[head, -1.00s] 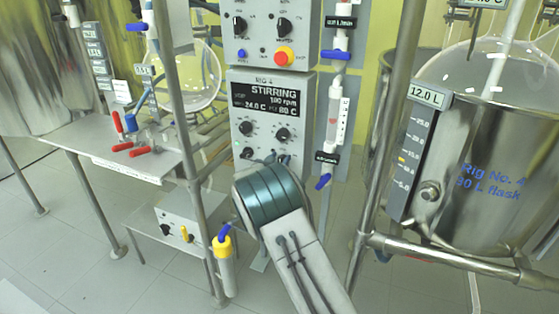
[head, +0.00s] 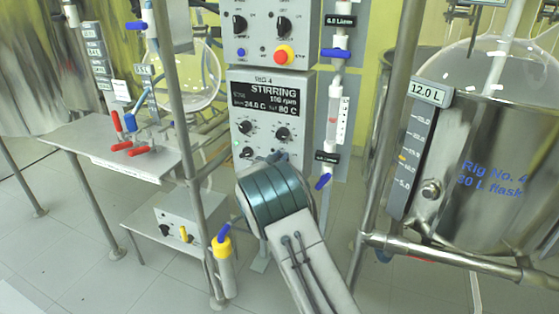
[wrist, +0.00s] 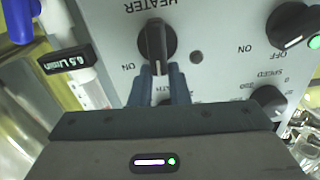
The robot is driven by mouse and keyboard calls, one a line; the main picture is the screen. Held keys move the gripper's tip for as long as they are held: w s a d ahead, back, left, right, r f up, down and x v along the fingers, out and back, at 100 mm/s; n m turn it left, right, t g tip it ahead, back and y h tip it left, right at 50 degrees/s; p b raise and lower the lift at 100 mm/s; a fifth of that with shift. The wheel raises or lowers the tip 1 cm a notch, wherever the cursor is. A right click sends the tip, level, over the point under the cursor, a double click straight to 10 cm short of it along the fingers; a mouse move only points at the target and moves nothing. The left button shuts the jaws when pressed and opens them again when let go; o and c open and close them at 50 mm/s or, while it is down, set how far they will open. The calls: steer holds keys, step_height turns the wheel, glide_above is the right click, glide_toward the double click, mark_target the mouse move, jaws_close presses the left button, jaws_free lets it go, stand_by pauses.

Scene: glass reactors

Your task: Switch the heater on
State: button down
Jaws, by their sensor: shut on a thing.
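The heater knob (wrist: 157,42) is a black round knob with a raised bar, on the grey panel under the word HEATER in the wrist view. Its bar stands roughly vertical in that picture, and an ON mark is at its left. My gripper (wrist: 159,78) has its two dark fingers closed on the bar's lower part. A small round lamp (wrist: 196,57) beside the knob looks dark. In the head view the control box (head: 257,84) reads STIRRING, 100 rpm, 24.0 C and 80 C.
A speed knob (wrist: 268,100) and a switch with a green light (wrist: 292,42) are close by in the wrist view. The red stop button (head: 284,54) is above the box. A steel post (head: 178,100) and a steel-jacketed flask vessel (head: 480,190) flank my arm.

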steer(key=m+b, duration=0.3)
steer(key=b, duration=0.1)
steer(key=d+f+m+b, duration=0.1)
steer(key=m+b, duration=0.3)
steer(key=s+f+m+b, duration=0.1)
steer(key=m+b, duration=0.2)
steer(key=b, duration=0.1)
steer(key=shift+d+f+m, duration=0.15)
steer(key=shift+f+m, duration=0.1)
steer(key=shift+m, duration=0.05)
stand_by(0.3)
steer(key=c, duration=1.5)
jaws_free()
steer(key=shift+o, duration=0.6)
steer(key=shift+a, duration=0.25)
steer(key=p+v, duration=0.2)
steer(key=v, duration=1.1)
steer(key=shift+s+r, duration=0.3)
steer(key=shift+s, duration=0.1)
